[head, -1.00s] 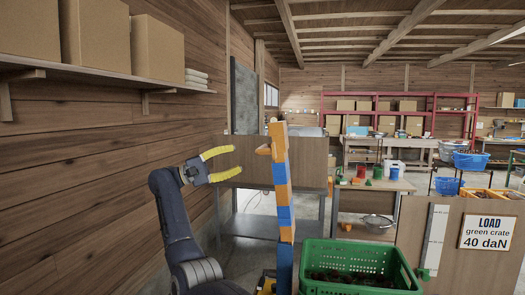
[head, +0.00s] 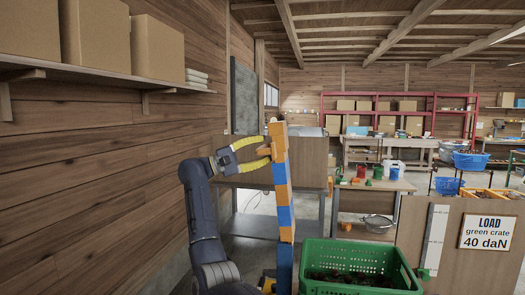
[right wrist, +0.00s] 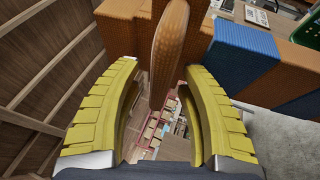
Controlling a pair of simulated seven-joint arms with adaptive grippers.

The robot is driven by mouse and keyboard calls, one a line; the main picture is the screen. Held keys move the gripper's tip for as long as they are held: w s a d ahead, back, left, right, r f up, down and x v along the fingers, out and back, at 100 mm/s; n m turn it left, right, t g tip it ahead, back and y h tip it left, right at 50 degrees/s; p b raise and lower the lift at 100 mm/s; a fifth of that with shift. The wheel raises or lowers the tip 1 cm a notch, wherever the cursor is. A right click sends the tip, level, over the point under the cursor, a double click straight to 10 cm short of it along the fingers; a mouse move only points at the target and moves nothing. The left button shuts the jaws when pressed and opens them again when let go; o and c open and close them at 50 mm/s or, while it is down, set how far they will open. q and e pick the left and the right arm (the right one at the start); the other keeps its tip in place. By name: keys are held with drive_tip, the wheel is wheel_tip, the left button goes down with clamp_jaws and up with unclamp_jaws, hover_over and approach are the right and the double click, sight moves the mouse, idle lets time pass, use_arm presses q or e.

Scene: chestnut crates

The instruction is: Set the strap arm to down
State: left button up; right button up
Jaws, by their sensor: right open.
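A post banded in orange and blue (head: 282,185) stands upright left of the green crate (head: 325,252) in the head view. The strap arm (head: 263,151) appears to be the short orange piece jutting left from near the post's top. In the right wrist view it is a rounded orange-brown bar (right wrist: 171,40). My right gripper (head: 267,152), with yellow ribbed fingers, is open at the strap arm. My left gripper is not in view.
The green crate holds dark contents. A wooden panel with a load sign (head: 488,232) stands right of it. A bench (head: 240,190) stands behind the post. A shelf with cardboard boxes (head: 157,48) runs along the left wall.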

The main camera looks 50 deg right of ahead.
clamp_jaws()
idle(0.6)
